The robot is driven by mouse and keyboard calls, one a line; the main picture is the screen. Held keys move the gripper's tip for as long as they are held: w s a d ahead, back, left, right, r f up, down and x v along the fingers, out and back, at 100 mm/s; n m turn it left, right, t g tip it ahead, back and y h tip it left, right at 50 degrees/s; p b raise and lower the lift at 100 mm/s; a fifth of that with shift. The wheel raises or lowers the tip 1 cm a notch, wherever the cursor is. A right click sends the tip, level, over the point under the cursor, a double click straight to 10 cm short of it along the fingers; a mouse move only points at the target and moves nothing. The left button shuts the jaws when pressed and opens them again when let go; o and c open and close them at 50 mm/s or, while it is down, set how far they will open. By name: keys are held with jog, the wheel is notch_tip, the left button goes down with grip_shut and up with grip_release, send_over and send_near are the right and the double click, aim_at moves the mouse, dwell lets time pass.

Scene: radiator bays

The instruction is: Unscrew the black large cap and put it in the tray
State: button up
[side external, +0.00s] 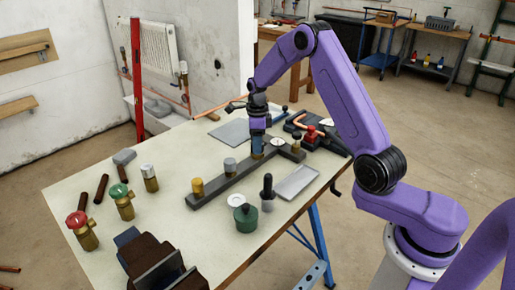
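A dark grey bar (228,181) lies across the table with fittings standing along it. One has a yellow cap (197,184) and one a grey cap (230,162). My gripper (257,148) points down at a brass fitting (257,156) farther along the bar. I cannot make out a black large cap on the bar. A shallow silver tray (297,182) lies right of the bar, near the table's edge, and looks empty.
A green pot (245,220) with a dark top and a black upright tool (267,190) stand near the tray. Red-topped (77,221) and green-topped (120,193) valves stand at left. A red valve (311,133) is behind the bar.

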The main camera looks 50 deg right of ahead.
jog(key=n, duration=0.3)
jog(key=shift+n, duration=0.4)
jog(key=n, duration=2.4)
jog(key=shift+r, duration=2.6)
jog(key=shift+s, duration=0.1)
